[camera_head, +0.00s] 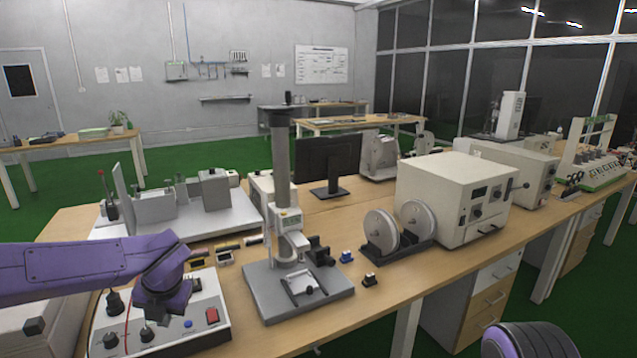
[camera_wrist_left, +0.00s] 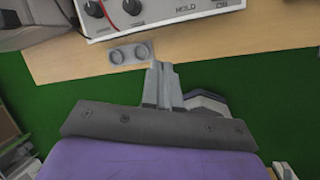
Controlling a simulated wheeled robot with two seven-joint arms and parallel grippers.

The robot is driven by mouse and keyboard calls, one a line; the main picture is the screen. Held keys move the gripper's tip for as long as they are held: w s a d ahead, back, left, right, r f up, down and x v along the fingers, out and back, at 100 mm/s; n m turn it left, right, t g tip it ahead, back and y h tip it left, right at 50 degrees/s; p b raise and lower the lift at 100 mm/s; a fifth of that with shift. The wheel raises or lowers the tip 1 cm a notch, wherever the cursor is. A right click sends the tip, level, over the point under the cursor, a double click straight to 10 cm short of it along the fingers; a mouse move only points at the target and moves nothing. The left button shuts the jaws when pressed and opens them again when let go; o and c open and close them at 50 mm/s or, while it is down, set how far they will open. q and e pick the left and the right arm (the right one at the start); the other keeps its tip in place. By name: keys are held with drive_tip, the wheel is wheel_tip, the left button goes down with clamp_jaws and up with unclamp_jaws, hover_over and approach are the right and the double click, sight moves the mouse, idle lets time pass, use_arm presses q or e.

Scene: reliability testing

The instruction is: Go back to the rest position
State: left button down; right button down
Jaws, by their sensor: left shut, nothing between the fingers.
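My left arm comes in from the left in the head view, and its purple wrist is over the control box (camera_head: 190,325) with black knobs and a red switch. In the left wrist view my left gripper (camera_wrist_left: 162,68) is shut and empty, its two grey fingers together. It points toward the table's edge (camera_wrist_left: 75,60), with green floor below. The control box panel (camera_wrist_left: 160,15) with its knobs shows at the top of that view. A purple rounded part of mine shows at the bottom right of the head view; my right gripper is not in view.
A test stand (camera_head: 300,290) with a grey column stands right of the control box. Beyond it are two wheels on a stand (camera_head: 400,230), a beige instrument (camera_head: 440,190) and a black monitor (camera_head: 325,160). A small grey two-ring piece (camera_wrist_left: 130,53) lies at the table edge.

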use_arm(q)
drive_tip(key=s+f+m+t+y, duration=0.1)
drive_tip(key=s+f+m+t, duration=0.1)
drive_tip(key=s+f+m, duration=0.35)
drive_tip(key=s+f+m+t, duration=0.1)
drive_tip(key=s+f+m, duration=0.1)
drive_tip(key=f+m, duration=0.7)
drive_tip(key=s+f+m+t+y, duration=0.1)
drive_tip(key=s+f+m+t, duration=0.1)
drive_tip(key=s+f+m, duration=0.35)
drive_tip(key=s+f+m+g, duration=0.1)
drive_tip(key=s+f+m, duration=0.2)
drive_tip(key=s, duration=0.4)
drive_tip(key=s+f+m+g+h, duration=0.1)
drive_tip(key=s+f+m+g, duration=0.1)
drive_tip(key=s+f, duration=0.3)
drive_tip(key=s+d+f+m+g+h, duration=0.1)
drive_tip(key=s+f+m, duration=0.3)
drive_tip(key=s, duration=0.5)
drive_tip(key=shift+s+m, duration=0.25)
drive_tip(key=shift+m, duration=0.25)
drive_tip(key=shift+d, duration=0.1)
